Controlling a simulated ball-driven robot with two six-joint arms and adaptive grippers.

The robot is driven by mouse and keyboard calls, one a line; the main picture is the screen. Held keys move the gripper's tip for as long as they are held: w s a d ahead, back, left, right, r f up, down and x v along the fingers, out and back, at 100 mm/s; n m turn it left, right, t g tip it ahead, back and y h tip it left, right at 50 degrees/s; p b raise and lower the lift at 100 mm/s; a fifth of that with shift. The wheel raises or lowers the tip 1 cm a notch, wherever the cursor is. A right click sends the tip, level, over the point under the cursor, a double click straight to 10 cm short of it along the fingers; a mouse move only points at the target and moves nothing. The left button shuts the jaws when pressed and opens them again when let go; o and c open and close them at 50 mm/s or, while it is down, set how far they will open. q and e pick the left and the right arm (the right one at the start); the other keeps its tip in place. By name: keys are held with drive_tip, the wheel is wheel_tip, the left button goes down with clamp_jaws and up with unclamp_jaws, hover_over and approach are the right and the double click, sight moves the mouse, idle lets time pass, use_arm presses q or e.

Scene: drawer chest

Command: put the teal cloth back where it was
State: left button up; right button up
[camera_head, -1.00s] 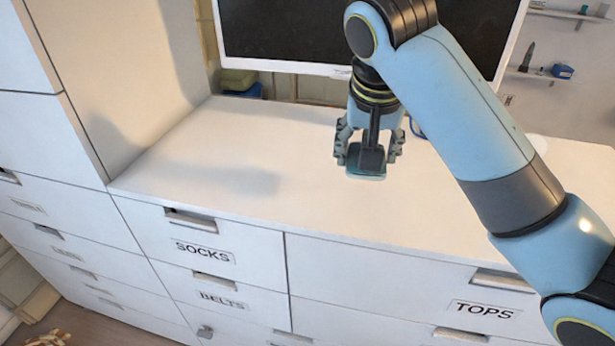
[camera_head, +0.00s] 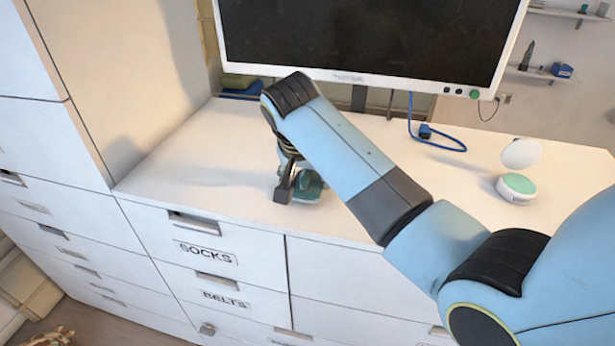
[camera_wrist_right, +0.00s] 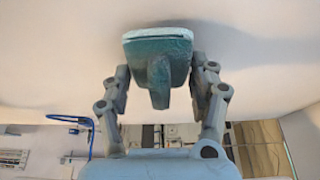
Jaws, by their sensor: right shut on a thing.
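The teal cloth (camera_head: 308,188) is a small folded piece, low over the white top of the drawer chest (camera_head: 215,150), behind the SOCKS drawer. My right gripper (camera_head: 295,190) is shut on it. In the right wrist view the cloth (camera_wrist_right: 158,52) sits between the two fingers, with a pale edge along its far side. I cannot tell whether it touches the chest top. The SOCKS drawer (camera_head: 150,225) and the BELTS drawer (camera_head: 180,282) below it are shut. My right arm hides part of the drawers on the right. My left gripper is out of view.
A monitor (camera_head: 370,35) stands at the back of the chest top. A round white and teal object (camera_head: 516,188) with a small mirror-like disc (camera_head: 521,153) stands further right. A tall white cabinet (camera_head: 125,80) borders the left side.

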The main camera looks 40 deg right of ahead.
drive_tip(key=shift+f, duration=0.4)
drive_tip(key=shift+f, duration=0.1)
drive_tip(key=o, duration=1)
drive_tip(key=v, duration=1.2)
drive_tip(key=shift+b, duration=0.4)
